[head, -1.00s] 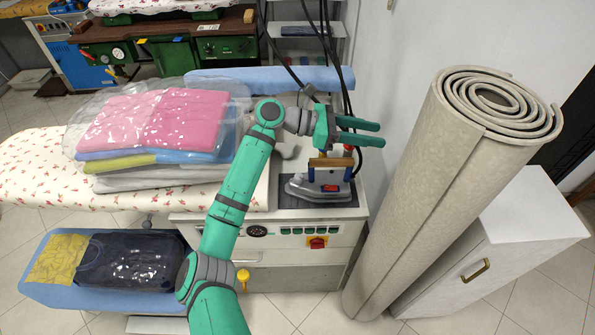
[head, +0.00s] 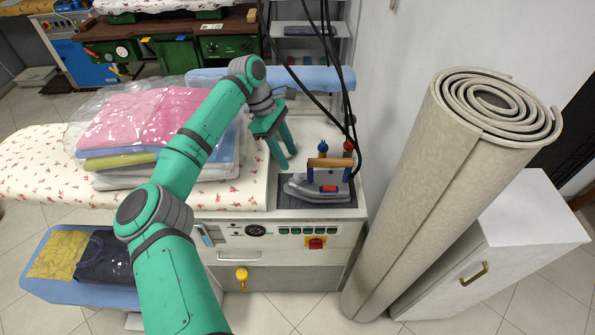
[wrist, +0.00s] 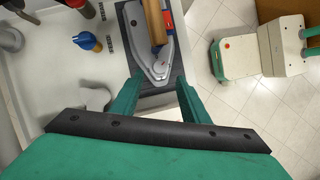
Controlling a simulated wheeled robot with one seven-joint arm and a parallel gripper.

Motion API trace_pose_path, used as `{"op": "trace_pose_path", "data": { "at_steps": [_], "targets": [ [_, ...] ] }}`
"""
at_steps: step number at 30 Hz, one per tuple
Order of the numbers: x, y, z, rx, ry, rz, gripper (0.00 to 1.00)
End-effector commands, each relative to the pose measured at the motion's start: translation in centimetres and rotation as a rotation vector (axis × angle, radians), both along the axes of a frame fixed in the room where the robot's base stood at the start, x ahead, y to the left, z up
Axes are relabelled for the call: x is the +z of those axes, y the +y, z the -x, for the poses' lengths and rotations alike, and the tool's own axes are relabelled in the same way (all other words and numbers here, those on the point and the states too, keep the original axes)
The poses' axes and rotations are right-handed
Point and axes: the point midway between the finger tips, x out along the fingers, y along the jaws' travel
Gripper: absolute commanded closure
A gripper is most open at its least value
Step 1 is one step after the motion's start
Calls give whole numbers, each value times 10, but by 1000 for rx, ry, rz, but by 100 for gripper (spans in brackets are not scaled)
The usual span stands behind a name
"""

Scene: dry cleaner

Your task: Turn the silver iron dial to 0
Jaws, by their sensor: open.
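The silver iron (head: 318,189) rests on a dark pad (head: 288,201), with a brown handle and a red part on its side. In the wrist view the iron (wrist: 146,55) lies beyond my fingertips, its nose towards them. A small round pale part (wrist: 161,60) near the nose looks like a dial; its setting is too small to read. My gripper (head: 287,160) is open and empty, pointing down just left of the iron, apparently apart from it. In the wrist view my gripper's fingertips (wrist: 158,79) are spread, with the iron's nose between them in the picture.
A blue knob (wrist: 84,41) stands beside the pad. Black cables (head: 337,75) hang behind the iron. Bagged folded clothes (head: 120,125) lie on the board to the left. A rolled carpet (head: 440,200) and a white cabinet (head: 500,230) stand to the right.

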Motion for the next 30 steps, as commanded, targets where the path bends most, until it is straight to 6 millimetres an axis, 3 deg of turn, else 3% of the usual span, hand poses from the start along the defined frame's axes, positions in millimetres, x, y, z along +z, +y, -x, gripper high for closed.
{"op": "trace_pose_path", "data": {
  "at_steps": [6,12,25,26,30],
  "targets": [
    [-38,-13,7,2,2,2,58],
    [-60,-23,11,1,0,3,58],
    [-69,-27,13,2,-1,2,58],
    [-69,-27,13,2,-1,2,61],
    [-69,-27,13,1,0,2,94]
  ]
}}
